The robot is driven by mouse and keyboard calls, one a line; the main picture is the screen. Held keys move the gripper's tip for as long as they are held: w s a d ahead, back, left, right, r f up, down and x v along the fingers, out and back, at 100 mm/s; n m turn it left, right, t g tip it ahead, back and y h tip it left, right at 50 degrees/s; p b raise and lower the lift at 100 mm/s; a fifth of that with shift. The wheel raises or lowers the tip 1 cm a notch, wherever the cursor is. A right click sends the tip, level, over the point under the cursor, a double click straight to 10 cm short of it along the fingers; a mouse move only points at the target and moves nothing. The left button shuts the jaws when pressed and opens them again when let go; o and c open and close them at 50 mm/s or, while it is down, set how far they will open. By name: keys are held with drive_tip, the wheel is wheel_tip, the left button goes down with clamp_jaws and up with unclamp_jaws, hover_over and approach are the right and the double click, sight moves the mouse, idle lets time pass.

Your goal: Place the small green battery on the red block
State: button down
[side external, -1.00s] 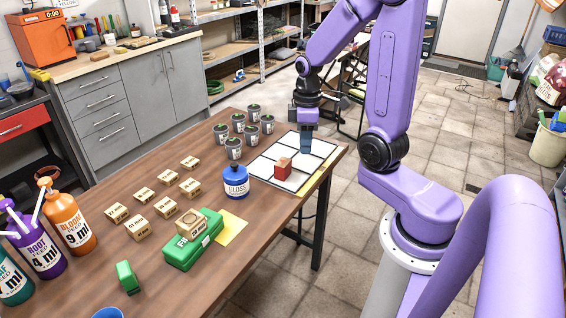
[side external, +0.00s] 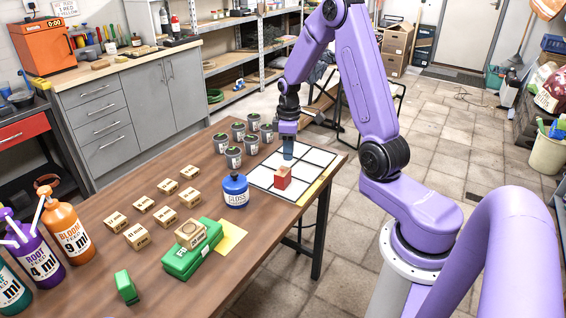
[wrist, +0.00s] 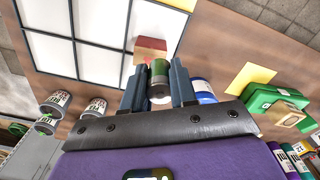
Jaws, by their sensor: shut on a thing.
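My gripper (wrist: 158,86) is shut on the small green battery (wrist: 159,71), a green cylinder with a pale end, seen between the two blue-grey fingers in the wrist view. In the side view my gripper (side external: 288,150) points down over the white grid board, just behind the red block (side external: 282,179); the battery cannot be made out there. The red block has a tan top and stands on the board. In the wrist view the red block (wrist: 150,45) shows just beyond the battery. Whether battery and block touch, I cannot tell.
The white grid board (side external: 262,180) lies at the table's far right edge. A blue gloss jar (side external: 235,191) stands left of the block. Several grey cups (side external: 233,157) stand behind it. Wooden blocks, a green case (side external: 190,258) and bottles (side external: 68,230) fill the table's left and front.

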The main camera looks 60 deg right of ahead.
sight(283, 171)
drive_tip(key=w+f, duration=0.1)
drive_tip(key=w+d+f, duration=0.1)
drive_tip(key=f, duration=0.1)
drive_tip(key=shift+w+f, duration=0.1)
drive_tip(key=shift+w, duration=0.15)
drive_tip(key=shift+w+d+f, duration=0.1)
drive_tip(key=shift+w+f, duration=0.05)
drive_tip(key=shift+f, duration=1.5)
drive_tip(key=shift+f, duration=0.1)
drive_tip(key=c, duration=0.9)
unclamp_jaws()
